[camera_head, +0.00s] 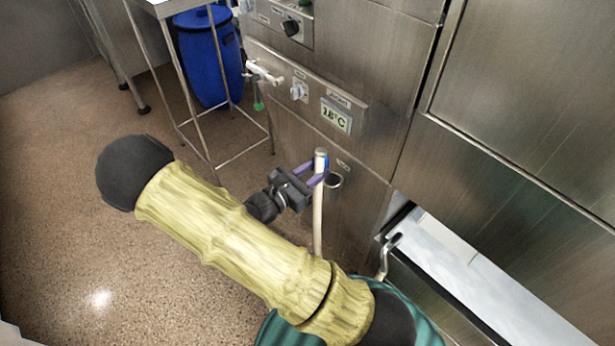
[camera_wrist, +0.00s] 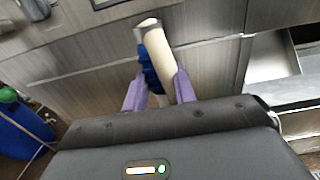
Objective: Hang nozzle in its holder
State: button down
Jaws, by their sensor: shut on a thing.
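The nozzle (camera_head: 319,160) is a pale tube with a blue part near its top and a hose running down from it. It also shows in the wrist view (camera_wrist: 154,50), between my purple fingers and tilted in that picture. My gripper (camera_head: 318,178) is shut on it, in front of the steel machine panel. The holder appears to be the small metal ring (camera_head: 333,181) on the panel, just right of and behind the nozzle. The nozzle looks close to the ring, but I cannot tell whether they touch. The ring is not clearly visible in the wrist view.
A blue barrel (camera_head: 208,55) stands behind a steel table frame. An open steel trough (camera_head: 470,270) lies at right.

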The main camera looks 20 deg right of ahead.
jog(key=shift+f+b+x, duration=0.2)
jog(key=shift+b+x, duration=0.2)
jog(key=shift+x, duration=0.45)
jog(key=shift+f+b+x, duration=0.2)
jog(key=shift+b+x, duration=0.2)
jog(key=shift+x, duration=0.45)
jog(key=shift+w+d+f+b, duration=0.1)
jog(key=shift+d+f+b, duration=0.15)
jog(key=shift+f+b, duration=0.65)
jog(key=shift+w+d+f+b, duration=0.1)
jog(key=shift+d+f+b, duration=0.25)
jog(key=shift+f, duration=0.9)
jog(key=shift+w+d+f+b, duration=0.1)
jog(key=shift+d+f+b, duration=0.05)
jog(key=shift+f+b, duration=0.8)
jog(key=shift+f, duration=0.15)
jog(key=c, duration=1.1)
grip_release()
jog(key=shift+o, duration=0.2)
jog(key=shift+a, duration=0.1)
jog(key=p+v, duration=0.3)
jog(key=v, duration=1.4)
jog(key=shift+s, duration=0.1)
